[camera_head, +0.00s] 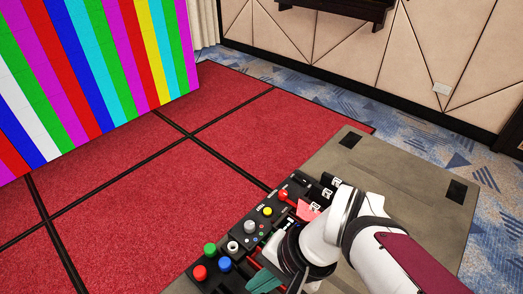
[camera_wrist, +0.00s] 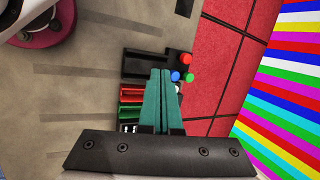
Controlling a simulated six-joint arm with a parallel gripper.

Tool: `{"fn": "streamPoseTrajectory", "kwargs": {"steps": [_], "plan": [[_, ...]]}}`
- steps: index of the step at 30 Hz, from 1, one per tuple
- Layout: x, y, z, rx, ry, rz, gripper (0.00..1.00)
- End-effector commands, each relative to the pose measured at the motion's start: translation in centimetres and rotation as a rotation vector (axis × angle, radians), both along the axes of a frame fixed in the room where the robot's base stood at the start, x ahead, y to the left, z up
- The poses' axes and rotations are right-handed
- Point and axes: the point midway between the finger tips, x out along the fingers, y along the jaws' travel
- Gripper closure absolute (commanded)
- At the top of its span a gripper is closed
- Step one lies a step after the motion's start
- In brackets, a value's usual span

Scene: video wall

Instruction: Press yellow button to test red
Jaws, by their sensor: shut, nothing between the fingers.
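The yellow button (camera_head: 267,211) sits on a black control panel (camera_head: 240,268) in the head view, between a grey knob (camera_head: 250,227) and a red button (camera_head: 283,195). In the wrist view the yellow button is not visible; my gripper covers part of the panel. My gripper (camera_wrist: 160,75) is shut and empty, its green fingers together over the panel. In the head view its green fingers (camera_head: 265,280) show low, near the blue button and apart from the yellow one. The video wall (camera_head: 90,70) shows vertical stripes of several colours.
Red (camera_head: 200,272), green (camera_head: 210,249), blue (camera_head: 225,263) and white (camera_head: 233,247) buttons cluster at the panel's near end. Red and green slots (camera_wrist: 131,93) lie beside the fingers in the wrist view. The brown tabletop (camera_head: 390,165) is clear beyond my arm.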

Motion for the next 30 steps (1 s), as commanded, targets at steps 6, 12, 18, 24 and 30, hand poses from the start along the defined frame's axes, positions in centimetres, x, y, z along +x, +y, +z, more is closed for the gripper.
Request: {"fn": "streamPoseTrajectory", "kwargs": {"steps": [6, 12, 18, 24, 30], "plan": [[10.2, 2.9, 0.5, 0.256, -0.059, -0.305, 1.00], [19.7, 1.3, -1.2, 0.398, -0.087, -0.688, 1.00], [25.4, -2.5, -5.1, 0.432, -0.072, -1.029, 1.00], [26.9, -4.5, -7.2, 0.429, -0.055, -1.177, 1.00], [27.1, -4.6, -7.3, 0.431, -0.054, -1.189, 1.00]]}}
